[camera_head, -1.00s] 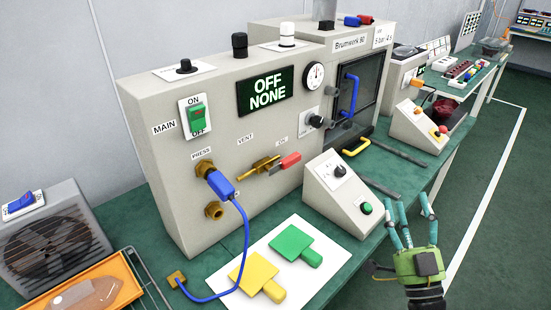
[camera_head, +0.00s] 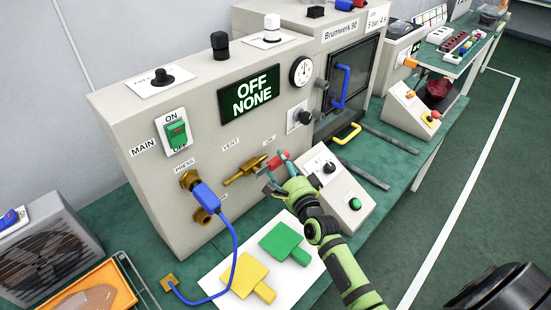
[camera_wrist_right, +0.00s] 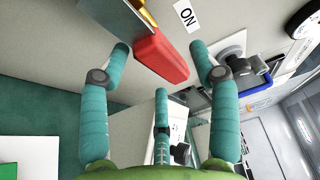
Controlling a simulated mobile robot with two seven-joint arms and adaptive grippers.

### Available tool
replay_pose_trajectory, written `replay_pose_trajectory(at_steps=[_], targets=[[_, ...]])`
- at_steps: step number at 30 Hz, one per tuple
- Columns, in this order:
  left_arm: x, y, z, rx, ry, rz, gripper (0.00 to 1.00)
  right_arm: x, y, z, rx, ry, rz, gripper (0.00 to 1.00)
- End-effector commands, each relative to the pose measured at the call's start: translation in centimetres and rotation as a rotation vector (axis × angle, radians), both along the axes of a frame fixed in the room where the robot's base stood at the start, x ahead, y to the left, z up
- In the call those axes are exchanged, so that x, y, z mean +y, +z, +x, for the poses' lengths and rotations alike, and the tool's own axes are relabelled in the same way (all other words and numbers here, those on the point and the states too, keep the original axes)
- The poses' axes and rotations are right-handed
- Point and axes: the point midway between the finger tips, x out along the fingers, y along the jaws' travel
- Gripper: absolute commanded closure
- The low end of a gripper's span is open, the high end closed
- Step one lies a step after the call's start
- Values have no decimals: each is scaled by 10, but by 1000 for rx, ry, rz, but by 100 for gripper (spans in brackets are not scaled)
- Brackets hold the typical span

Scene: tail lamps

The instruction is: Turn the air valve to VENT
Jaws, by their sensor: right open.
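The air valve (camera_head: 243,173) is a brass fitting on the grey panel, between a VENT label (camera_head: 231,144) and an ON label (camera_head: 269,139). Its red handle (camera_head: 277,161) points right, beneath the ON label. In the right wrist view the red handle (camera_wrist_right: 160,57) lies between the fingertips of my right gripper (camera_wrist_right: 160,49). The fingers are spread, with gaps on both sides of the handle and a third finger below it. In the head view my right gripper (camera_head: 282,168) partly covers the handle. My left gripper is out of view.
A blue plug (camera_head: 206,196) with a blue cable sits left of the valve. A small sloped control box (camera_head: 349,186) stands close right of my right gripper. Green (camera_head: 283,241) and yellow (camera_head: 246,273) paddles lie below on a white sheet. The display (camera_head: 249,94) reads OFF NONE.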

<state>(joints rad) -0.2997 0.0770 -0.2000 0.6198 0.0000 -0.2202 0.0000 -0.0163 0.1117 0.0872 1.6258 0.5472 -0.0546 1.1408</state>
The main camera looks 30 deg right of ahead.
Motion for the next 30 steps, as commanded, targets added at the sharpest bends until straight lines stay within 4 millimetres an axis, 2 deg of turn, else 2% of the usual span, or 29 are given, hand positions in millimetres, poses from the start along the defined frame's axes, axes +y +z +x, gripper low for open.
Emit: replay_pose_trajectory(at_steps=[6, 16, 17, 18, 21, 30], targets=[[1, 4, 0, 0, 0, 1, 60, -1, 1, 21, 0, 0, -4, 38], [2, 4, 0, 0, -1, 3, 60, -2, 0, 24, -1, 0, -4, 38], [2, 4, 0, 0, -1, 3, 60, -2, 0, 24, -1, 0, -4, 50], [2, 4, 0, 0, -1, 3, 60, -2, 0, 24, -1, 0, -4, 66], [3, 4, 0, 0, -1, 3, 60, -2, 0, 24, -1, 0, -4, 100], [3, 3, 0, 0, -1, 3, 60, -2, 1, 24, -6, 0, -17, 100]])
